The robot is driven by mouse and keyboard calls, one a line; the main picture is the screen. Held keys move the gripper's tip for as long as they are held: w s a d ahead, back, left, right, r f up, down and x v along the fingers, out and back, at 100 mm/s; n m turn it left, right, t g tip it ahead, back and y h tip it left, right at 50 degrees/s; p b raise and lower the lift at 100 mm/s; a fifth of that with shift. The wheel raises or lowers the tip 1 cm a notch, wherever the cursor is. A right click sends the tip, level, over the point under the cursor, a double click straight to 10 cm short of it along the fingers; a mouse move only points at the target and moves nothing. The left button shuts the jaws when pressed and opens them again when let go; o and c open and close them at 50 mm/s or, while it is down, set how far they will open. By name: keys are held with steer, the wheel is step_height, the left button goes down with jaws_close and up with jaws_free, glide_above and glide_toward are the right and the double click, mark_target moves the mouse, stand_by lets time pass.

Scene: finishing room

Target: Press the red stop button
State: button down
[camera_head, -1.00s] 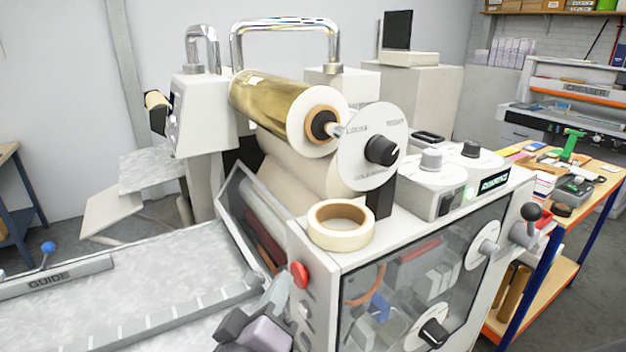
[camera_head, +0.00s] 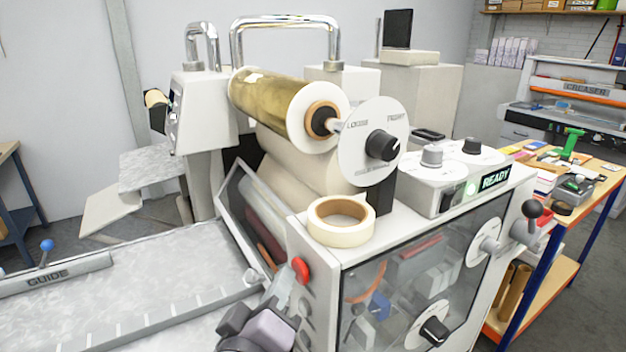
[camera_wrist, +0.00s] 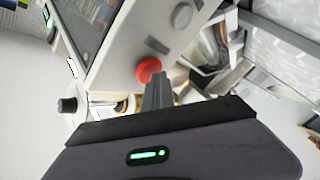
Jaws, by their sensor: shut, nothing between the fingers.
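The red stop button (camera_head: 300,270) is a round red cap on the left end face of the cream machine, near the top corner. My gripper (camera_head: 287,283) is just left of and below it in the head view, with the fingers together and nothing between them. In the wrist view the red button (camera_wrist: 148,70) shows right at the shut fingertips (camera_wrist: 157,78), which overlap its lower right edge. I cannot tell whether the tips touch it. The button is not hidden in the head view.
A tape roll (camera_head: 341,221) lies on the machine top near the button. A green-lit display (camera_head: 495,179) reads READY. The feed table (camera_head: 130,290) with a guide bar lies to the left. A cluttered workbench (camera_head: 553,260) stands at the right.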

steer(key=shift+s+a, duration=0.4)
steer(key=shift+a, duration=0.2)
steer(key=s+a, duration=0.1)
steer(key=a, duration=0.2)
steer(key=s+a+b, duration=0.1)
steer(key=shift+s+a, duration=0.15)
steer(key=shift+s, duration=0.15)
